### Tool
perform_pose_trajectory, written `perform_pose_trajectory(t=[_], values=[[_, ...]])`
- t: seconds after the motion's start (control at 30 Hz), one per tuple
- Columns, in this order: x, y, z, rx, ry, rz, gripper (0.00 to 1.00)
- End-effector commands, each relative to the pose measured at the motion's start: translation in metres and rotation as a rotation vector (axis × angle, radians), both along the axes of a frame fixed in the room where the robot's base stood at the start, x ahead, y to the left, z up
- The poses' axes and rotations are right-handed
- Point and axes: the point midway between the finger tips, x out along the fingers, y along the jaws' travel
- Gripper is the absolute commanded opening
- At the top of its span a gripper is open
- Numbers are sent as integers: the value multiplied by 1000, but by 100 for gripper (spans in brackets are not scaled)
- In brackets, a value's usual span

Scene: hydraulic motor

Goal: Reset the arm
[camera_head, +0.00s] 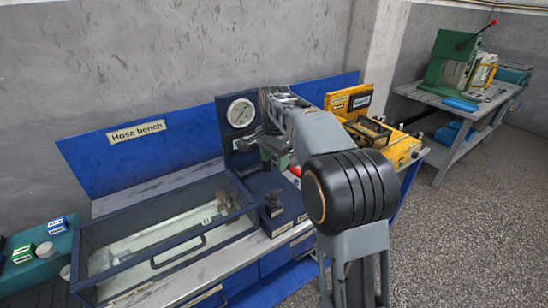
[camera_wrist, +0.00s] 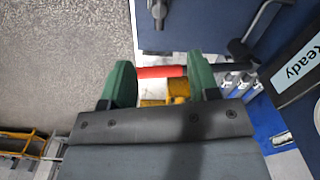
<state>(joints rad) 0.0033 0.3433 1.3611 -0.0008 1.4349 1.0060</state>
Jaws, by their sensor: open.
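My arm reaches out over the hose bench in the head view. My gripper (camera_wrist: 160,85) shows in the wrist view with its two green fingers spread apart. In the head view the gripper (camera_head: 272,155) is in front of the blue gauge panel, partly hidden by my own arm. A red-handled lever with a yellow part (camera_wrist: 178,90) lies below or between the fingers in the wrist view. I cannot tell whether the fingers touch it.
A glass-lidded case (camera_head: 160,235) stands on the bench at left. A round gauge (camera_head: 240,113) is on the blue panel. A yellow machine (camera_head: 400,147) stands to the right. A side table (camera_head: 450,100) holds a green press (camera_head: 447,60). The grey floor (camera_head: 480,230) is clear at right.

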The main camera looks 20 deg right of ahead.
Motion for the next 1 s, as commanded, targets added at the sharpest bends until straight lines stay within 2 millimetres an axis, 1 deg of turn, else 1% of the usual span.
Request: perform_pose_trajectory(t=[0.1, 0.2, 0.27, 0.3, 0.37, 0.47, 0.57, 0.6, 0.67, 0.7, 0.8, 0.9, 1.0], values=[[0, 0, 0, 0, 0, 17, 55], [5, 0, -1, -2, -28, 109, 55], [4, 0, -15, -3, -28, 200, 55], [-1, 0, -29, -3, -19, 274, 55], [-14, 0, -40, -5, -25, 388, 55], [-46, 1, -50, -14, -50, 568, 55], [-87, 2, -56, -33, -88, 736, 55], [-105, 3, -59, -44, -105, 798, 55], [-133, 3, -64, -60, -130, 882, 55], [-150, 4, -66, -72, -147, 925, 55], [-186, 4, -74, -98, -183, 997, 55], [-213, 4, -79, -116, -213, 1016, 55], [-230, 5, -78, -129, -237, 1013, 55]])
